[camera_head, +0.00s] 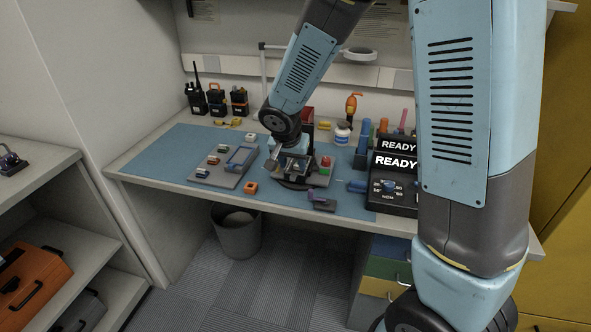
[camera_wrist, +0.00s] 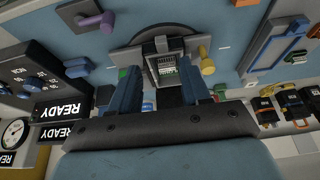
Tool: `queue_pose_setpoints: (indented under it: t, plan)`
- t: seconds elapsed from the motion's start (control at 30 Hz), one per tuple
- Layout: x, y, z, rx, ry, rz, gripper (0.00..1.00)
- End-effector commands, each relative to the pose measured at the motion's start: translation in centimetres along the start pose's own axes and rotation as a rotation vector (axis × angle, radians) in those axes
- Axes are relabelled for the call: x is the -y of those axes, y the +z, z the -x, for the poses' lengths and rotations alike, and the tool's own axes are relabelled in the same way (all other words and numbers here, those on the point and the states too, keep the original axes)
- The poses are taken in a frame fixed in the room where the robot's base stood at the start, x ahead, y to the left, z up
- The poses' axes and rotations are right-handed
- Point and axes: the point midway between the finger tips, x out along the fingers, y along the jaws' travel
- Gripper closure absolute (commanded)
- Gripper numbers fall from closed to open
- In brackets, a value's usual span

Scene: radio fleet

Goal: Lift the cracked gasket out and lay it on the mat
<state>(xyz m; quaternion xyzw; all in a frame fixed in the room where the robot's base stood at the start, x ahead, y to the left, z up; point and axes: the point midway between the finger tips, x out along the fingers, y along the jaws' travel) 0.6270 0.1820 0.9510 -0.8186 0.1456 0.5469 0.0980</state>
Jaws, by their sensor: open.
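A dark-framed unit with a pale printed face (camera_wrist: 167,66) sits on the fixture, just beyond the fingertips. I cannot make out the cracked gasket in either view; the gripper hides much of the fixture in the head view. The blue mat (camera_head: 170,157) covers much of the bench, with bare room at its left.
A grey tray (camera_head: 201,173) with small coloured parts and a blue frame lies left of my gripper. An orange block (camera_head: 250,187) and a purple-handled tool (camera_head: 322,202) lie near the front edge. READY display boxes (camera_head: 394,163) stand right; radios (camera_head: 195,97) stand at the back left.

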Motion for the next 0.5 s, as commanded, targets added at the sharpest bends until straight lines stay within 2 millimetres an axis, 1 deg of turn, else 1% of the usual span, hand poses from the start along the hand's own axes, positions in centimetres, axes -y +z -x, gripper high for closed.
queue_pose_setpoints:
  t: [0.3, 0.4, 0.5]
  plan:
    - [0.5, 0.5, -3.5, 0.001, 0.003, 0.001, 0.53]
    - [0.5, 0.5, -4.5, 0.001, 0.001, 0.001, 0.53]
    - [0.5, 0.5, -4.9, 0.001, 0.001, 0.001, 0.53]
